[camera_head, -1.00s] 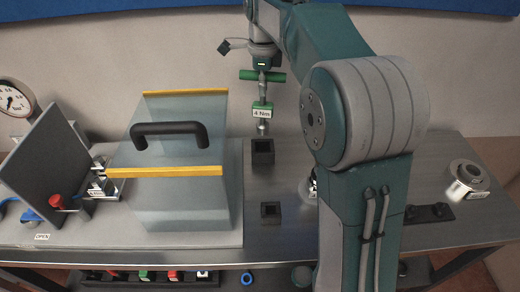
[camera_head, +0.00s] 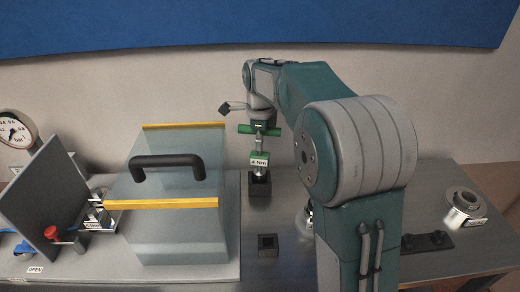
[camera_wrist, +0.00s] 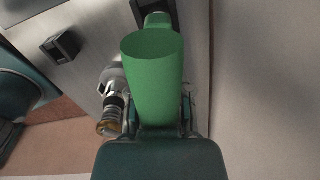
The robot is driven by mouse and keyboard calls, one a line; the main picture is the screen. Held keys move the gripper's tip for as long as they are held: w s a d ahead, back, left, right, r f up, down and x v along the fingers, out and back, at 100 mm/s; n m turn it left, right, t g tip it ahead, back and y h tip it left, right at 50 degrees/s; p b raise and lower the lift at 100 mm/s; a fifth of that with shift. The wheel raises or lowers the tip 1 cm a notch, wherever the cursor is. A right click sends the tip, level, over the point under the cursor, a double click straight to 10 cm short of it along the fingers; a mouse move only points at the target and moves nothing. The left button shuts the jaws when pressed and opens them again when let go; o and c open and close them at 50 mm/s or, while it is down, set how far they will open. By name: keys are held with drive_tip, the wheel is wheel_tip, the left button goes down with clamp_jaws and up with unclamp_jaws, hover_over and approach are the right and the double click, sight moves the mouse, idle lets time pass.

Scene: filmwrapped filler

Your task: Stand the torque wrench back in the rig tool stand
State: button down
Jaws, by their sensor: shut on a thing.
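The torque wrench, with a green T-handle (camera_head: 273,131) and a white label on its green lower body, hangs upright from my gripper (camera_head: 259,127). My gripper is shut on the handle. The wrench's lower end is at the mouth of the rear black square socket (camera_head: 260,189) of the tool stand; I cannot tell how deep it sits.
A second, smaller black socket (camera_head: 268,245) stands nearer, apparently empty; it also shows in the wrist view (camera_wrist: 61,47). A clear box with yellow edges and a black handle (camera_head: 168,163) stands left. A metal ring part (camera_head: 464,203) lies right. The wall is close behind.

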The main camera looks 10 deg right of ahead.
sight(260, 155)
drive_tip(key=c, duration=0.6)
unclamp_jaws()
wheel_tip(260, 155, down, 3)
drive_tip(key=shift+s+f+g, duration=0.1)
drive_tip(key=shift+g, duration=0.2)
drive_tip(key=shift+o, duration=0.2)
drive_tip(key=r, duration=1)
drive_tip(key=shift+w+a+r, duration=0.1)
drive_tip(key=shift+w+r, duration=0.1)
drive_tip(key=shift+r, duration=0.05)
drive_tip(key=s+r+n+t, duration=0.3)
drive_tip(key=s+n, duration=0.8)
drive_tip(key=s, duration=0.4)
drive_tip(key=s+f+n+t, duration=0.1)
drive_tip(key=s+f+n, duration=0.2)
drive_tip(key=s+n, duration=0.2)
drive_tip(key=s+f+n+t, duration=0.1)
drive_tip(key=s+f+n, duration=0.3)
drive_tip(key=s, duration=0.5)
drive_tip(key=shift+n+t, duration=0.3)
drive_tip(key=shift+n, duration=0.9)
